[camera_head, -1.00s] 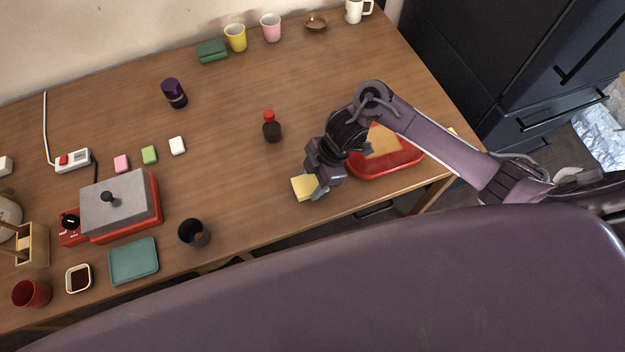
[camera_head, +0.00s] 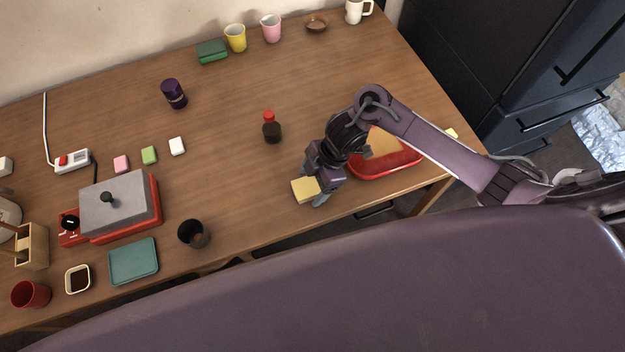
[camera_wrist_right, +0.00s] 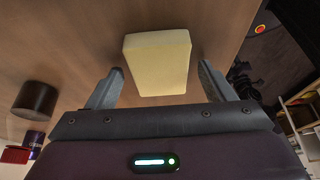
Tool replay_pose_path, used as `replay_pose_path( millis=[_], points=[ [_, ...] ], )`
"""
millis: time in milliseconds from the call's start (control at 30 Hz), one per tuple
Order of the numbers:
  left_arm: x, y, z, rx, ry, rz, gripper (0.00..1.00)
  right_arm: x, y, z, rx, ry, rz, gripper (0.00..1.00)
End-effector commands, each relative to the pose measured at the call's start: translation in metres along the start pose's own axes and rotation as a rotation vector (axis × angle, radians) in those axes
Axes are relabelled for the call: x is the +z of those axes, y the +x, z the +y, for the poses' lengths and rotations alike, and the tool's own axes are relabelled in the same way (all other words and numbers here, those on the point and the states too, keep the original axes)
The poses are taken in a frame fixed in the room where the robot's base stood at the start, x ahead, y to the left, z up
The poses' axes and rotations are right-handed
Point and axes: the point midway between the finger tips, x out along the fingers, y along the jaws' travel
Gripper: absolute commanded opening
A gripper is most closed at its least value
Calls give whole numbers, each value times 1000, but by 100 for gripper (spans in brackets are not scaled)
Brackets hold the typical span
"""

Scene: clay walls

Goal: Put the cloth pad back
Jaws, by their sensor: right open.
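A pale yellow block-shaped pad (camera_head: 305,190) is at the table's front edge area, right of the black cup. I cannot tell for sure that it is the cloth pad. My right gripper (camera_head: 318,190) is at its right side, open. In the right wrist view the pad (camera_wrist_right: 158,62) lies ahead of and between the two spread fingertips (camera_wrist_right: 161,72), with a gap on each side. A red tray (camera_head: 385,168) sits behind the right forearm, with a flat tan piece (camera_head: 382,143) in it, partly hidden. My left gripper is not in view.
A dark bottle with a red cap (camera_head: 271,128) stands behind the gripper. A black cup (camera_head: 193,233), a teal tray (camera_head: 134,262) and a grey-and-red press-like device (camera_head: 120,205) are to the left.

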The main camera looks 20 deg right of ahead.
Motion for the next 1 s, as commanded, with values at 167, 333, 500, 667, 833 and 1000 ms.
replay_pose_path(
  millis=[167,333,500,667,833,1000],
  points=[
    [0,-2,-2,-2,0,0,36,0,-26,1,4,-3,0,75],
    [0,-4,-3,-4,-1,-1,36,0,-64,2,6,-3,-3,75],
    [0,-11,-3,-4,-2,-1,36,0,-99,1,4,-3,-5,75],
    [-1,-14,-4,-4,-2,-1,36,0,-116,1,3,-2,-2,75],
    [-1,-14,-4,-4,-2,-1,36,-1,-121,0,0,0,1,75],
    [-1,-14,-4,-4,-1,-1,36,-1,-121,0,0,0,1,75]
  ],
)
